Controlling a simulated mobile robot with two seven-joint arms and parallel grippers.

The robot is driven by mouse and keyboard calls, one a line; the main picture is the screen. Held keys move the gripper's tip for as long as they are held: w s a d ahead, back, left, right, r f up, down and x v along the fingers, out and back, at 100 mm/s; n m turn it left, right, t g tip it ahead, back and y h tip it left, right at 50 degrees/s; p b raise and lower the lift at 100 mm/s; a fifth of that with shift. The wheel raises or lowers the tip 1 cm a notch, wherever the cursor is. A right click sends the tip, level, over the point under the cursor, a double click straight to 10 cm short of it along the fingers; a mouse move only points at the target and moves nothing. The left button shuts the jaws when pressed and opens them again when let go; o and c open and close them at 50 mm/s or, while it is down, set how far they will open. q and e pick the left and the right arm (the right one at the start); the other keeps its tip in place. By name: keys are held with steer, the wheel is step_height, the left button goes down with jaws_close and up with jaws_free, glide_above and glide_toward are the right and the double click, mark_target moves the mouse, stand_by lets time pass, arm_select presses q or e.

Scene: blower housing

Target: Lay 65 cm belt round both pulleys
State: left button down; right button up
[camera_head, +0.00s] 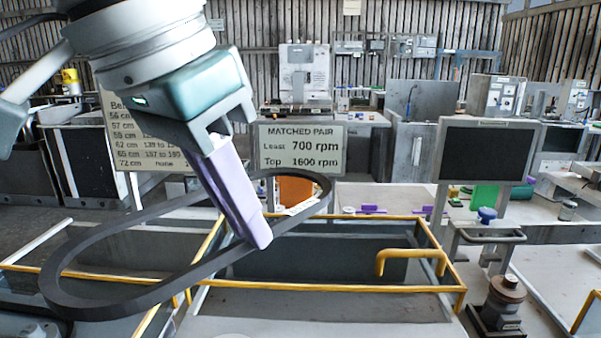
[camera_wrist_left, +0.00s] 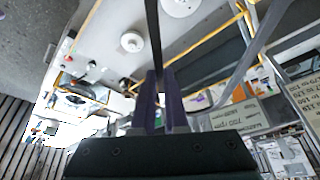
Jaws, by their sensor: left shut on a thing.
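The belt (camera_head: 110,300) is a dark closed loop, stretched long and tilted in the air at the left and middle of the head view. My left gripper (camera_head: 257,236), with long purple fingers, is shut on its near run toward the right end. In the left wrist view the dark belt (camera_wrist_left: 153,35) runs up from between the purple fingers (camera_wrist_left: 160,82). Two pale round parts, one at the top (camera_wrist_left: 180,5) and one further left (camera_wrist_left: 132,42), lie below; I cannot tell whether they are the pulleys. The belt hangs free of them. My right gripper is not in view.
Yellow rails (camera_head: 330,286) frame the grey housing below the belt. A sign (camera_head: 300,148) reads "Matched pair, least 700 rpm, top 1600 rpm"; a belt chart (camera_head: 140,150) is partly behind my arm. A dark screen (camera_head: 487,152) and a brown-topped cylinder (camera_head: 507,287) stand at the right.

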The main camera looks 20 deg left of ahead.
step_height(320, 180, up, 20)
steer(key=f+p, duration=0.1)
steer(key=p, duration=1.7)
arm_select(q)
steer(key=d+f+m+g+h+b, duration=0.1)
steer(key=f+m+b, duration=0.2)
steer(key=f+b, duration=0.2)
steer(key=s+f+m+g+b, duration=0.1)
steer(key=f+m+b, duration=0.3)
steer(key=f+b, duration=0.2)
steer(key=d+f+m+h+b, duration=0.1)
steer(key=f+m+b, duration=0.2)
steer(key=f+b, duration=0.3)
steer(key=shift+s+d+f+g+h, duration=0.3)
steer(key=shift+s+f+g, duration=0.1)
steer(key=shift+f, duration=0.2)
steer(key=shift+f+b, duration=0.55)
steer(key=shift+f, duration=0.05)
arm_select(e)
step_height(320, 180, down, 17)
arm_select(q)
steer(key=shift+f, duration=0.2)
steer(key=shift+f, duration=0.15)
steer(key=shift+f, duration=0.35)
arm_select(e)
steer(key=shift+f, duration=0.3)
